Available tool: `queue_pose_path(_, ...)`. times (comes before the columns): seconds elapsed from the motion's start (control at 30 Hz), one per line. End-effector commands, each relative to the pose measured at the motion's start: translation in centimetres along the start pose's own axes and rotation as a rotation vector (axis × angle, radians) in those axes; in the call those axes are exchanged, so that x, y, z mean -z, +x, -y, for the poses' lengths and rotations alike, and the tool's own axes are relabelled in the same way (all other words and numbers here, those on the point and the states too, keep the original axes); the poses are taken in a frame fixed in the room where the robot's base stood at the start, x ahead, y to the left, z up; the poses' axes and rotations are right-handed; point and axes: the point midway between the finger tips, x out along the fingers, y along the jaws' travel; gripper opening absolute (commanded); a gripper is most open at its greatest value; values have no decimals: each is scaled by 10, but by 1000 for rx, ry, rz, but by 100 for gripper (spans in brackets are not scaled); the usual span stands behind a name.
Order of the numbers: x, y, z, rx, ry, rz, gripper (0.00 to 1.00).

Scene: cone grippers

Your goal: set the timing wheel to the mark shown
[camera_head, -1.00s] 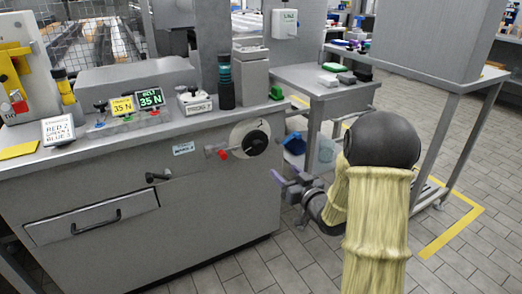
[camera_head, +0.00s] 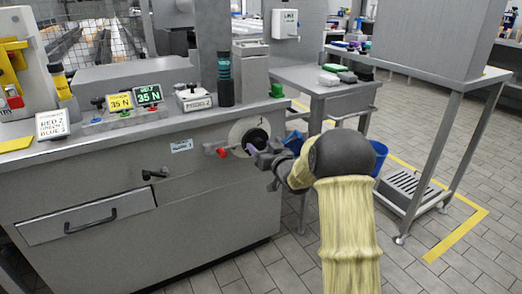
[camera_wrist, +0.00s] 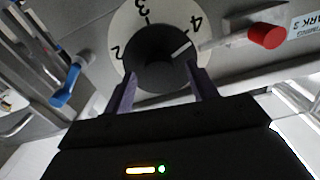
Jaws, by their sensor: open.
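The timing wheel (camera_head: 239,131) is a pale round dial with a black hub on the grey cabinet front. In the wrist view its dial (camera_wrist: 128,25) shows the numbers 2, 3 and 4. A white line on the black hub (camera_wrist: 152,58) points towards the 4. A red-knobbed lever (camera_wrist: 267,36) sits beside the dial. The label (camera_wrist: 303,22) reads MARK 3, partly cut off. My gripper (camera_head: 258,153) is open at the wheel. Its two fingers (camera_wrist: 163,76) lie either side of the hub; contact cannot be told.
A blue-tipped handle (camera_wrist: 66,88) stands left in the wrist view. The cabinet has a drawer handle (camera_head: 91,223) and a black latch (camera_head: 155,174). A side table (camera_head: 322,86) stands right of the cabinet, with a blue bin (camera_head: 379,157) near my arm. Floor ahead is open.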

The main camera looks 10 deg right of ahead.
Motion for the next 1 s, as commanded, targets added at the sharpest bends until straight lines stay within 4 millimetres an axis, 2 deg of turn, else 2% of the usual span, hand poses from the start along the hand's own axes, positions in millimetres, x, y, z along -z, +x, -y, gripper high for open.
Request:
queue_pose_path(0.1, -1, 6, 0, 0, 0, 1, 58)
queue_pose_path(0.37, 0, 7, 0, 0, 0, 1, 58)
queue_pose_path(0.6, 0, 6, 0, 0, 0, 1, 13)
queue_pose_path(1.0, 0, 6, 0, 0, -44, 0, 13)
